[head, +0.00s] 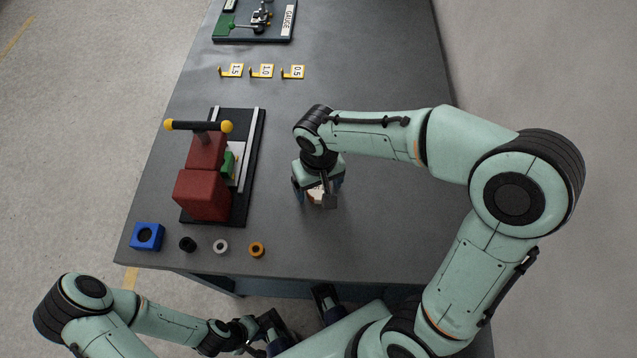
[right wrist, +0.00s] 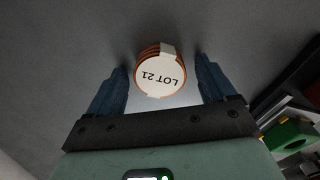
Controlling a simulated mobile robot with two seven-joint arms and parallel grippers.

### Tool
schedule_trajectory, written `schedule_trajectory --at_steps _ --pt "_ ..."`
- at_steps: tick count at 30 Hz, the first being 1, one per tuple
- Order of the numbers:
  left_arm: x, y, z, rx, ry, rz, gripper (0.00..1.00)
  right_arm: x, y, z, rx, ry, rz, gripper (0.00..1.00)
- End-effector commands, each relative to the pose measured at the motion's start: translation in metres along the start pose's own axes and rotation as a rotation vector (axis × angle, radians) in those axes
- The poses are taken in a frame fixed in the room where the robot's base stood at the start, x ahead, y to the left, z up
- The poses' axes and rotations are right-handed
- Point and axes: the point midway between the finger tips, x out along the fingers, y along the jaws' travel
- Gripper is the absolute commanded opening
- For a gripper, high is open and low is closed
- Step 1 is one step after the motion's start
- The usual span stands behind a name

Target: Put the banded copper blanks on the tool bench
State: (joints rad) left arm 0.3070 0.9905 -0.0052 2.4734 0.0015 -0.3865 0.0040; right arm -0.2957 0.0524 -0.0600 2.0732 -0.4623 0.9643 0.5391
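A round copper coil (right wrist: 160,72) with a white "LOT 21" label and a white band lies on the grey bench top (head: 380,235). In the head view the blank (head: 315,196) is mostly hidden under my right gripper. My right gripper (head: 317,190) is open; in the right wrist view its blue fingers (right wrist: 160,85) stand on either side of the coil, with a gap showing on each side. My left gripper (head: 300,318) is low in the head view, off the bench's near edge, its fingers apart and nothing seen between them.
A red press (head: 203,195) on a black base stands left of my right gripper. A blue block (head: 147,237) and black, white and orange rings (head: 257,249) line the near edge. Yellow number tags (head: 262,71) and a gauge board (head: 255,36) are farther back. The bench's right side is clear.

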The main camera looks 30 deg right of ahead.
Motion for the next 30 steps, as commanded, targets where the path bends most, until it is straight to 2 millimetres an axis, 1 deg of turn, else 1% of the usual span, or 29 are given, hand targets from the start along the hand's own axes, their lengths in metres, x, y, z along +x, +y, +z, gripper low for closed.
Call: schedule_trajectory --at_steps 2,5,8,15,18,21,25,30 --pt "-0.002 0.001 0.0 0.0 0.0 0.0 0.0 -0.002 0.0 0.0 0.0 0.0 0.0 0.84" --pt "-0.004 0.001 0.0 0.0 -0.001 0.0 0.0 -0.011 0.0 -0.001 0.0 0.003 -0.001 0.84" --pt "-0.007 0.002 0.0 0.0 0.001 0.0 0.0 -0.028 0.0 -0.001 0.0 0.005 -0.001 0.84" --pt "-0.016 0.006 0.0 0.002 0.004 0.001 0.0 -0.082 -0.001 -0.001 0.0 0.005 -0.002 0.84" --pt "-0.019 0.007 -0.001 0.002 0.005 0.002 0.0 -0.1 0.0 -0.001 0.0 0.004 -0.001 0.84" --pt "-0.021 0.008 -0.001 0.002 0.005 0.002 0.0 -0.113 0.0 -0.001 0.0 0.003 -0.001 0.84" --pt "-0.022 0.008 -0.001 0.002 0.006 0.002 0.0 -0.122 0.0 0.0 -0.001 0.002 -0.001 0.84" --pt "-0.022 0.008 -0.001 0.002 0.006 0.002 0.0 -0.124 0.0 0.0 -0.001 -0.001 0.0 0.84"
